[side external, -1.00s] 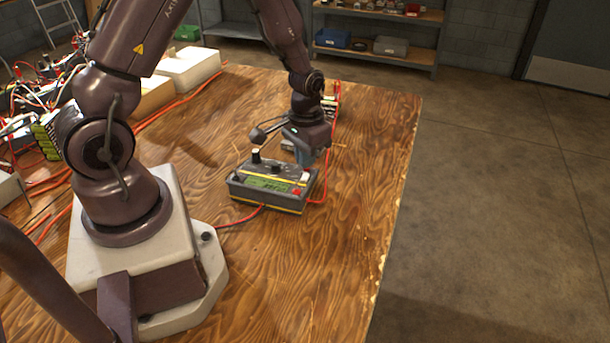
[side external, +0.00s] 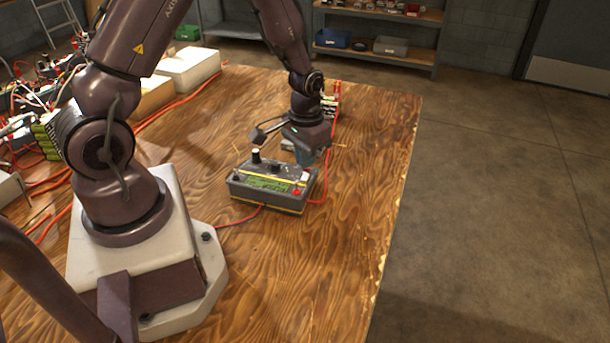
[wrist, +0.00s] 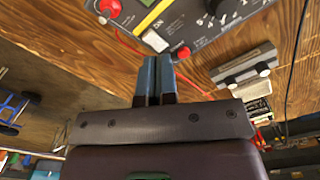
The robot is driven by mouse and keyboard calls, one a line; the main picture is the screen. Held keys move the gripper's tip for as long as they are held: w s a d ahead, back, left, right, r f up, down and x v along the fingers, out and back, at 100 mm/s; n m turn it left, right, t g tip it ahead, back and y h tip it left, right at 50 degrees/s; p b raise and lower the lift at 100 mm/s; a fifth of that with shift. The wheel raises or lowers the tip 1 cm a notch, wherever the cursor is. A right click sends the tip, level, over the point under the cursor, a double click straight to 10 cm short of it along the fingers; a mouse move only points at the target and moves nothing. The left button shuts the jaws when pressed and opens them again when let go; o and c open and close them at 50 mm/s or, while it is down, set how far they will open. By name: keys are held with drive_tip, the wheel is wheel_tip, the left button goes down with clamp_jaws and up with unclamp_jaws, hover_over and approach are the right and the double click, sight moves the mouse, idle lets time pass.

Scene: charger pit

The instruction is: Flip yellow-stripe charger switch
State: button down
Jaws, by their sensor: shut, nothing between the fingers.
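The yellow-stripe charger (side external: 272,187) is a grey box on the wooden table, with a yellow band, a greenish display, black knobs and a red button at its right front. It also shows at the top of the wrist view (wrist: 210,12), cut off by the frame edge, with a red knob (wrist: 181,53) near the fingers. My gripper (side external: 306,170) is just behind the charger's right end. In the wrist view my gripper (wrist: 154,62) has its two blue-grey fingers together and empty, tips near the charger's edge. I cannot tell whether they touch it.
A second grey device (wrist: 245,65) with white knobs lies beside the charger. Red cables (side external: 330,190) run from the charger across the table. Clutter and pale boxes (side external: 188,68) fill the back left. The table's front right is clear.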

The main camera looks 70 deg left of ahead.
sight(305, 175)
drive_tip(key=shift+f, duration=1.35)
idle(0.4)
drive_tip(key=shift+r, duration=3.55)
drive_tip(key=shift+s, duration=0.1)
drive_tip(key=shift+s+d+f+g, duration=0.1)
drive_tip(key=shift+s+d+g, duration=0.1)
drive_tip(key=shift+s, duration=0.25)
drive_tip(key=shift+s+d+g, duration=0.1)
drive_tip(key=shift+s+g, duration=0.1)
drive_tip(key=shift+s, duration=0.2)
drive_tip(key=s+d+r+m+t, duration=0.1)
drive_tip(key=s+d+r+t, duration=0.2)
drive_tip(key=r, duration=0.8)
drive_tip(key=s+d+r+m+t, duration=0.2)
drive_tip(key=s+d+r, duration=0.4)
drive_tip(key=r, duration=0.5)
drive_tip(key=shift+s+d+r+t, duration=0.3)
drive_tip(key=shift+s+t, duration=0.4)
drive_tip(key=shift+s, duration=0.55)
